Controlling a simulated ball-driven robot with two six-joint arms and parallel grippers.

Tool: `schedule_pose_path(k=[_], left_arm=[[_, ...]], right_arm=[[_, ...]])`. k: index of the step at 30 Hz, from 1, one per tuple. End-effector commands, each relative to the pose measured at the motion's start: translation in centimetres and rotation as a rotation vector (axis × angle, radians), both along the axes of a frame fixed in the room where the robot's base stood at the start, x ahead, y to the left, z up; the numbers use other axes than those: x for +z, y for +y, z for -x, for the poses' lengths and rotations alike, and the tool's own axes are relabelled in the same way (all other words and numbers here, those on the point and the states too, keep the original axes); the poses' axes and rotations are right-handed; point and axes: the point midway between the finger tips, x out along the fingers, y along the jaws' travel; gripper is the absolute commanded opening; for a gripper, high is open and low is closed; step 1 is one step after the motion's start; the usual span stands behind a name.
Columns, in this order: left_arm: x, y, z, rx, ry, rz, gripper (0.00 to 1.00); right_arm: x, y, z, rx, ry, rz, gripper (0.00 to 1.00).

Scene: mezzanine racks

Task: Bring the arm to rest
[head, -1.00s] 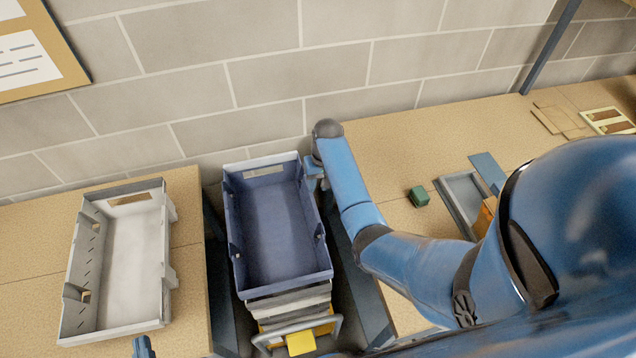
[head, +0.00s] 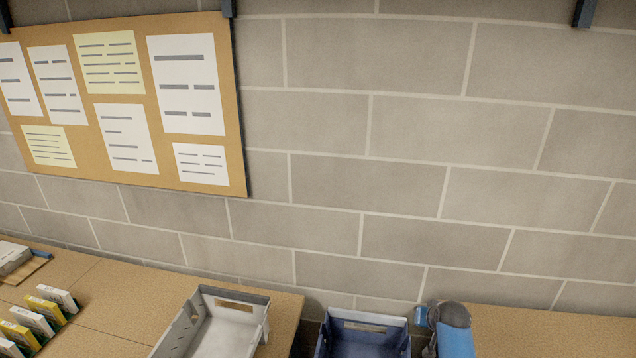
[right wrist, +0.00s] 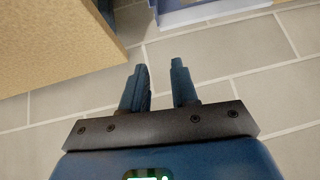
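My right arm (head: 452,338) shows at the bottom edge of the head view, just right of the blue tote; most of it is cut off. In the right wrist view, the two dark blue fingers of my right gripper (right wrist: 159,84) stand apart with nothing between them. Past them are pale block-like surfaces with light joints. My left arm and left gripper are not in view.
A blue tote (head: 368,318) and a grey-white tote (head: 235,301) show at the bottom of the head view. Small yellow and white boxes (head: 40,315) stand on the left bench (head: 110,300). A pinboard (head: 85,95) hangs on the block wall.

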Motion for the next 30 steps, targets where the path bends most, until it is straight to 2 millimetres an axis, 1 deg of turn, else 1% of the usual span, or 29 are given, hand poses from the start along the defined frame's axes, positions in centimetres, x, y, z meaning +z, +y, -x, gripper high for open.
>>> schedule_pose_path(k=[3, 5, 8, 11, 14, 20, 26, 30], left_arm=[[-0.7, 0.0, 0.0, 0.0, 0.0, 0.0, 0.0], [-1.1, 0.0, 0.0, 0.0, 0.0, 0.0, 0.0], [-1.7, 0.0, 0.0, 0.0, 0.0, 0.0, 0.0], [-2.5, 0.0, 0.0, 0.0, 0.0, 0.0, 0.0], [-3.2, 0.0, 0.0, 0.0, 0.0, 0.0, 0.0], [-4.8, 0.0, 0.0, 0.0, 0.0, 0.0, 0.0], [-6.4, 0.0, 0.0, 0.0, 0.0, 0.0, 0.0], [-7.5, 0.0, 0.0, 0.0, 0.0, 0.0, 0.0]], right_arm=[[0.6, 0.0, -0.2, -0.007, -0.166, 0.036, 0.29], [0.8, 0.1, 0.2, -0.01, -0.246, 0.053, 0.29], [1.3, 0.5, 1.2, -0.013, -0.377, 0.082, 0.29], [1.6, 0.9, 2.9, -0.014, -0.5, 0.109, 0.29], [2.0, 1.5, 5.1, -0.015, -0.61, 0.132, 0.29], [2.5, 2.8, 10.3, -0.009, -0.789, 0.168, 0.29], [3.0, 4.1, 16.1, 0.0, -0.929, 0.195, 0.29], [3.2, 5.0, 20.4, 0.009, -1.003, 0.206, 0.29]])
